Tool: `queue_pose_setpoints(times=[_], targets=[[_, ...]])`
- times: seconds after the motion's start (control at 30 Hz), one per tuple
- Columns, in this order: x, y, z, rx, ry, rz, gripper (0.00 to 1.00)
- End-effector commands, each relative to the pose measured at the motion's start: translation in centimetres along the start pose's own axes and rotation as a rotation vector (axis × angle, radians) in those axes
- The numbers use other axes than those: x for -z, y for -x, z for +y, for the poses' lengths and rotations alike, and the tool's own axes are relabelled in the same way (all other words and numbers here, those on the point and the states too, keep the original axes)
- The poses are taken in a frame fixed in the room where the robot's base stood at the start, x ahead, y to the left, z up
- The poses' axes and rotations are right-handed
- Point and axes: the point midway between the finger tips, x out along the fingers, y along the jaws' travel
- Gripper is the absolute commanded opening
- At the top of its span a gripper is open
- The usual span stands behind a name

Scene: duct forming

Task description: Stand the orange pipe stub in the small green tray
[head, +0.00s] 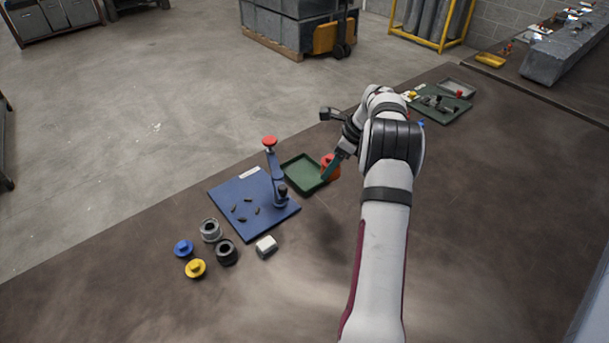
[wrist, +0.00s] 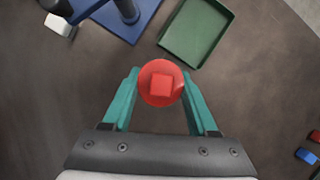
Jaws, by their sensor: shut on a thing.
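In the wrist view the stub (wrist: 148,92) looks round and red-orange, with a square raised part facing the camera. My gripper (wrist: 160,84) is shut on it from both sides. The small green tray (head: 292,164) lies on the table, empty as far as I can see. In the wrist view the tray (wrist: 181,45) is ahead and to the right of the stub, which does not overlap it there. The stub's underside is hidden, and its height above the table is unclear.
A blue board (head: 231,197) with a red-topped blue post (head: 277,165) stands left of the tray. Grey and dark rings (head: 210,230), blue and yellow knobbed discs (head: 195,268) and a white block (head: 266,246) lie nearby.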

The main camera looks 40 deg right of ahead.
Motion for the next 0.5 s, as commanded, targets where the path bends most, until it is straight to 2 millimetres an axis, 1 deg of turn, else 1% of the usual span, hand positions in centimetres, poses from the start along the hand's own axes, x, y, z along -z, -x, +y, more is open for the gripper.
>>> queue_pose_setpoints(times=[0.1, 0.2, 0.3, 0.4, 0.5], targets=[[0.2, 0.2, -2.1, 0.095, -0.223, 0.000, 0.00], [0.4, 0.5, -3.7, 0.170, -0.404, 0.000, 0.00], [0.6, 0.7, -5.1, 0.230, -0.545, 0.001, 0.00], [0.8, 0.9, -5.9, 0.268, -0.641, 0.002, 0.00], [0.7, 0.7, -6.3, 0.286, -0.687, 0.002, 0.00]])
